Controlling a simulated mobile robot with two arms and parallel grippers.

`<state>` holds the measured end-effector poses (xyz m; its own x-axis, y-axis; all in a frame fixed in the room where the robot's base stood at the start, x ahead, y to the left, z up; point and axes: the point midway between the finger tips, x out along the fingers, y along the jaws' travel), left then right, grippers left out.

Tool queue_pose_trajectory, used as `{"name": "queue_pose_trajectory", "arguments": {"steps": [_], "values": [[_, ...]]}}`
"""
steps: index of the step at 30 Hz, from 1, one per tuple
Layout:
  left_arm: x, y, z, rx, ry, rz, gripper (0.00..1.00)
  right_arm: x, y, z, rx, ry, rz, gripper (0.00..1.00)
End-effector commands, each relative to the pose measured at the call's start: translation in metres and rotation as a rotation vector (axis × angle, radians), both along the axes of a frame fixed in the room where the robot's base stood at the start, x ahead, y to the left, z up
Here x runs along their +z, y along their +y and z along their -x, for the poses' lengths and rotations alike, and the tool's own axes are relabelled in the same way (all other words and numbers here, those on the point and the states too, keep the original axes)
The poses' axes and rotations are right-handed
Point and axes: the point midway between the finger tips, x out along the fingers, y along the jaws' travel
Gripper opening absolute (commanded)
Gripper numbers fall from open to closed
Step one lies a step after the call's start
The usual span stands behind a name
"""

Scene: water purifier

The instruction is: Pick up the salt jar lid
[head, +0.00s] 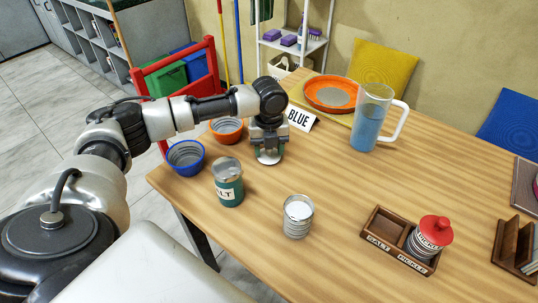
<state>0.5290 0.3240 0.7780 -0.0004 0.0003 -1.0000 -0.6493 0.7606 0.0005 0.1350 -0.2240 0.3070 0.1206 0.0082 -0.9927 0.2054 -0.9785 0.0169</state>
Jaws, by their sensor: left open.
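The salt jar (230,191) is a teal jar with a white label, of which "LT" can be read. It stands upright near the table's left front edge. Its top (227,166) looks grey and round; I cannot tell clearly whether this is the lid. My left gripper (268,155) points down over the table, behind and to the right of the jar, apart from it. It is open. A pale round shape shows at its fingertips, too small to make out. My right gripper is out of view.
A glass with white contents (298,213) stands in front. Blue (186,160) and orange (225,137) bowls are at the left edge. The table's middle is clear.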

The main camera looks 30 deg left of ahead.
Motion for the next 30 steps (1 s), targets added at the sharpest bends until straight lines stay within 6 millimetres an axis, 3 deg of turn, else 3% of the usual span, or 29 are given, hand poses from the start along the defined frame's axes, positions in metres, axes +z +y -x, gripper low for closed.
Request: {"name": "queue_pose_trajectory", "arguments": {"steps": [7,17,30], "values": [[-0.0021,-0.0002,0.0001,0.0,0.0,0.0,0.52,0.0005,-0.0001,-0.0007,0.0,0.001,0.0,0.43],[-0.0017,-0.0003,0.0,0.0,0.0,0.0,0.01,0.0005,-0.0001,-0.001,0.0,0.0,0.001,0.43],[0.0042,-0.0003,-0.0004,0.0,-0.002,0.001,0.0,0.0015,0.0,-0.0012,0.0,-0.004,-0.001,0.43]]}}
